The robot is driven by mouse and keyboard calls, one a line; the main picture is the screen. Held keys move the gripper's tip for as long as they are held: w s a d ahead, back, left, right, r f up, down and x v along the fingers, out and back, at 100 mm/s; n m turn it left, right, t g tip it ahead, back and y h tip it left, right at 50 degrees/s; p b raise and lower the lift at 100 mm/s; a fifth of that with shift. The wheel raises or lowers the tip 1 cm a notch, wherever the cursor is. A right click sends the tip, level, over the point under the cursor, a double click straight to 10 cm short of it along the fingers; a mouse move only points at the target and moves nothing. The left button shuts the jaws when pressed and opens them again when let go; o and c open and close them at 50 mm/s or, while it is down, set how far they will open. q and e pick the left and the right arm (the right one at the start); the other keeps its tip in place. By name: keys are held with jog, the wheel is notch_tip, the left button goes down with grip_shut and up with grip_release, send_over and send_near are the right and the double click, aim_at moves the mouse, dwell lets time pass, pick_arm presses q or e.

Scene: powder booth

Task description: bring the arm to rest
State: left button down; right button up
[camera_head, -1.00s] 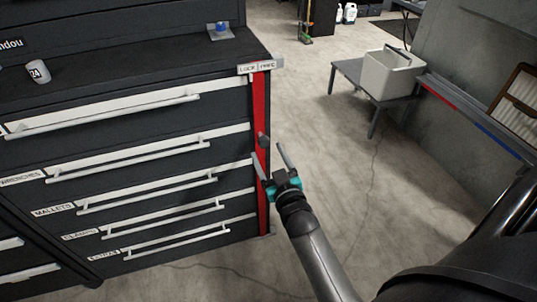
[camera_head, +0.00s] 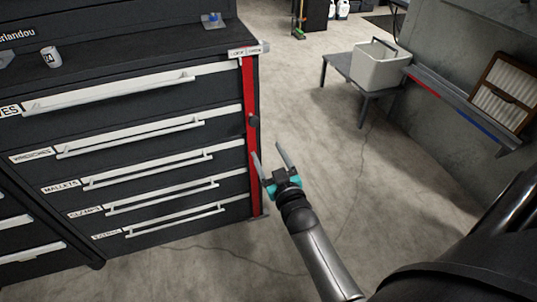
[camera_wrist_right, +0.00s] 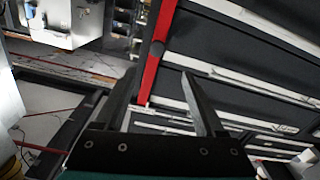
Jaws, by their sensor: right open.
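My right gripper (camera_head: 269,162) is open and empty in the head view. Its two grey fingers stand apart, to the right of the tool cabinet's red corner strip (camera_head: 250,130). In the right wrist view the open fingers (camera_wrist_right: 160,88) point toward the cabinet, with nothing between them. My right arm comes up from the bottom of the head view. Whether the fingers touch the cabinet cannot be told. My left gripper is not in view.
The dark tool cabinet (camera_head: 200,132) with long white drawer handles fills the left. A grey bin (camera_head: 381,66) sits on a low table (camera_head: 341,66) at the back right. Concrete floor between is clear.

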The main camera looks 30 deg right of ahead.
jog(key=s+a+f+g+y+p, duration=0.1)
jog(key=s+a+f+g, duration=0.2)
jog(key=f, duration=0.5)
jog(key=s+a+f+n+g+y, duration=0.1)
jog(key=s+f+g, duration=0.1)
jog(key=s+f, duration=0.45)
jog(key=s+a+f+g+y+p, duration=0.1)
jog(key=s+a+f+g, duration=0.15)
jog(key=f, duration=0.65)
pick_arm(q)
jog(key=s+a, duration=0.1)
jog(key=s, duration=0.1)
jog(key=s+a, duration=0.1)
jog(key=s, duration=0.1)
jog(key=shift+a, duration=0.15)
pick_arm(e)
jog(key=s+d+f+g, duration=0.1)
jog(key=s+f+g, duration=0.3)
jog(key=s, duration=0.8)
jog(key=s+f+n+g, duration=0.1)
jog(key=s+f+g, duration=0.3)
jog(key=s+f, duration=0.4)
jog(key=s, duration=0.5)
jog(key=shift+d+n, duration=0.3)
jog(key=shift+d, duration=0.05)
jog(key=shift+w, duration=0.1)
